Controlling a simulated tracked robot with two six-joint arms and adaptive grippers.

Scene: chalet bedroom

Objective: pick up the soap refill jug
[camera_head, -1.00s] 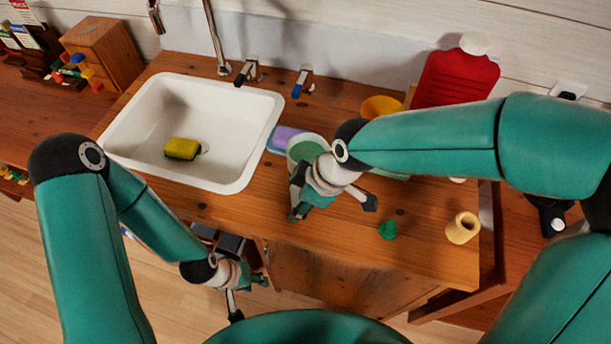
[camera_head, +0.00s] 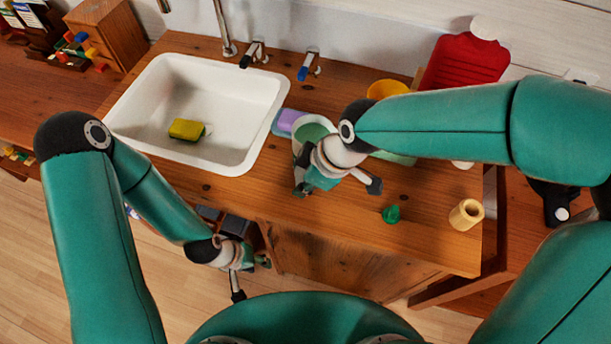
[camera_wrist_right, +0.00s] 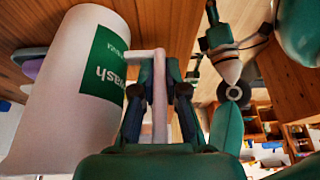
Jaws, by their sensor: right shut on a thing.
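The soap refill jug (camera_wrist_right: 72,85) is white with a green label and fills the left of the right wrist view. My right gripper (camera_wrist_right: 159,85) is shut on its pale handle, which runs between the two fingers. My left gripper (camera_head: 251,279) is empty, with fingers apart, low in front of the counter.
The white sink (camera_head: 240,150) holds a yellow sponge (camera_head: 187,129). A lilac sponge (camera_head: 289,119) lies beside the jug. A green cap-like piece (camera_head: 391,214) and a pale yellow cylinder (camera_head: 466,214) are near the front edge.

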